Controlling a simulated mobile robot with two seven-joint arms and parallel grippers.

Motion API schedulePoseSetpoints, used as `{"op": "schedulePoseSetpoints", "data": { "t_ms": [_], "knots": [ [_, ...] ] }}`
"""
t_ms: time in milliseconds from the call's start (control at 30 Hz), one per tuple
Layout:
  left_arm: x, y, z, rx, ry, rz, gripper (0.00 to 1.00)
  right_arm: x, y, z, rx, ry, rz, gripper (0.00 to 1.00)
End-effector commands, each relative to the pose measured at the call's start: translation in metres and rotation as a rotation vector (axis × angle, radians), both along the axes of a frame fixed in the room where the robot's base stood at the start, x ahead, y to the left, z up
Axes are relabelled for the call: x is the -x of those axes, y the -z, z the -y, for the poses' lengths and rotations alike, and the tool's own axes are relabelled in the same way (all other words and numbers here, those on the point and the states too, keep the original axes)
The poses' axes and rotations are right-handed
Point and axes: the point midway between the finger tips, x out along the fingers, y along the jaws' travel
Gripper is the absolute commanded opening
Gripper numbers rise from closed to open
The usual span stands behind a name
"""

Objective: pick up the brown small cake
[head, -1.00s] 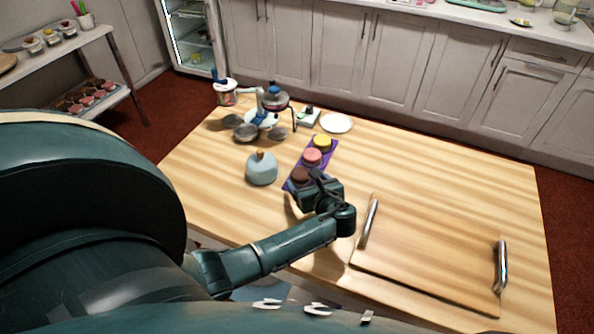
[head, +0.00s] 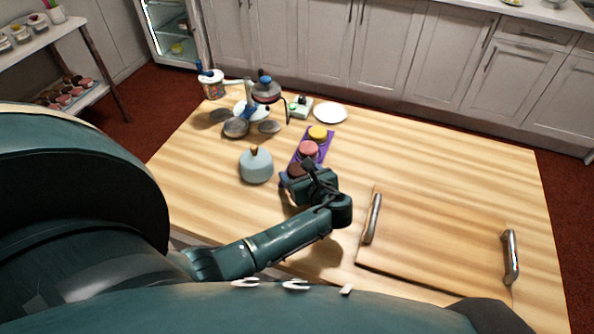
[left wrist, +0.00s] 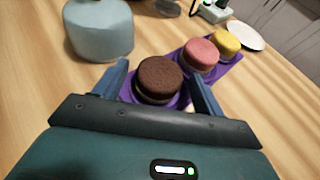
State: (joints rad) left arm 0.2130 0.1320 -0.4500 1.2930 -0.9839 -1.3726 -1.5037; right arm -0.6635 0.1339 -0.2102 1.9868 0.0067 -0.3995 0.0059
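The brown small cake (left wrist: 160,77) sits at the near end of a purple tray (left wrist: 229,70). A pink cake (left wrist: 201,53) and a yellow cake (left wrist: 227,43) stand behind it on the same tray. In the head view the brown cake (head: 297,169) is partly hidden by my left gripper. My left gripper (left wrist: 160,82) is open, with one finger on each side of the brown cake. I cannot tell whether the fingers touch it. The pink cake (head: 308,149) and yellow cake (head: 318,132) show in the head view too. My right gripper is not in view.
A blue-grey domed pot (head: 256,167) stands left of the tray. A turntable cluster with round plates (head: 237,127) and a white plate (head: 330,113) are farther back. A wooden board with metal handles (head: 440,240) lies at right. The table's right rear is clear.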

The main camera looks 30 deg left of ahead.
Motion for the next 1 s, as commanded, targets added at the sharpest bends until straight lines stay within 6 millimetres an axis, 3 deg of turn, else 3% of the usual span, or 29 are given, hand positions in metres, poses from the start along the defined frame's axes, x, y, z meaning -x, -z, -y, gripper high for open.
{"op": "schedulePoseSetpoints", "data": {
  "t_ms": [500,767,1000],
  "knots": [
    [0.000,0.000,0.000,0.000,0.000,0.000,0.28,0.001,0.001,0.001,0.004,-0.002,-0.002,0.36],
    [0.000,-0.003,0.000,0.000,0.000,0.001,0.28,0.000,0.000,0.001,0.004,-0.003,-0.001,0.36],
    [-0.001,-0.044,0.000,0.002,-0.002,0.007,0.28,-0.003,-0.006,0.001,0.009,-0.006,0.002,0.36]
  ]
}}
